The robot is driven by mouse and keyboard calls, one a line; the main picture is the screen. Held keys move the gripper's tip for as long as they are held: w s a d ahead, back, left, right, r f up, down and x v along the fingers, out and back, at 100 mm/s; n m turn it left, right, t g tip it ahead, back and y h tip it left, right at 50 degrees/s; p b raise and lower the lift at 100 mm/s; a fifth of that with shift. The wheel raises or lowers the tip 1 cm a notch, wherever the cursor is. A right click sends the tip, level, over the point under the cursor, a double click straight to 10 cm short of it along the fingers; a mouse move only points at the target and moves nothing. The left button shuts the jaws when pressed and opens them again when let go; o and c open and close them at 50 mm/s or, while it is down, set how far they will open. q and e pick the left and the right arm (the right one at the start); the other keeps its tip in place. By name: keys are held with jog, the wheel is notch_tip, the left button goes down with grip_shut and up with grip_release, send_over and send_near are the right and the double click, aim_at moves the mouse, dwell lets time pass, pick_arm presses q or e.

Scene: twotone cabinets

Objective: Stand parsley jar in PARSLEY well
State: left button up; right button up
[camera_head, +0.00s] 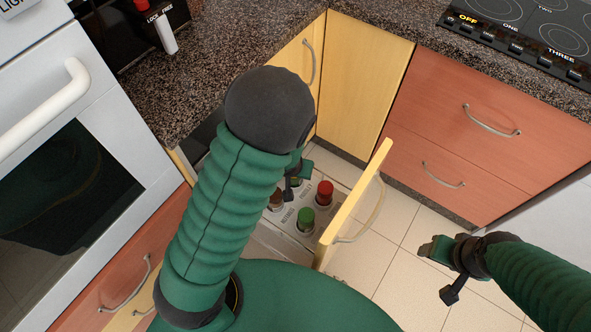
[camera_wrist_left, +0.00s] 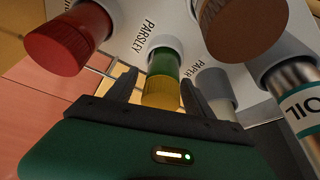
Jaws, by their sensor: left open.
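The jar by the PARSLEY label (camera_wrist_left: 161,88) has a yellow cap and a green band. In the left wrist view it stands in a pale round well ring, with the printed word PARSLEY beside it. My left gripper (camera_wrist_left: 160,90) is open, one dark finger on each side of the cap; I cannot tell whether they touch it. In the head view my left gripper (camera_head: 297,182) is over the open drawer, partly hidden by my arm. My right gripper (camera_head: 445,260) is over the floor at the right; its finger gap is unclear.
The drawer has a yellow front (camera_head: 353,205) and holds a red-capped jar (camera_head: 325,190), a green-capped jar (camera_head: 305,218) and a brown-capped jar (camera_head: 277,201). An OIL container (camera_wrist_left: 299,95) is at the right of the wrist view.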

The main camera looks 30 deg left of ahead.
pick_arm(q)
jog(key=s+d+r+m+g+p, duration=0.1)
jog(key=s+r+p, duration=0.1)
jog(key=s+r, duration=0.3)
jog(key=s+d+r+m+g+p, duration=0.1)
jog(key=s+r, duration=0.4)
jog(key=r, duration=0.5)
jog(key=shift+s+r+h+p, duration=0.15)
jog(key=shift+s+h+p, duration=0.25)
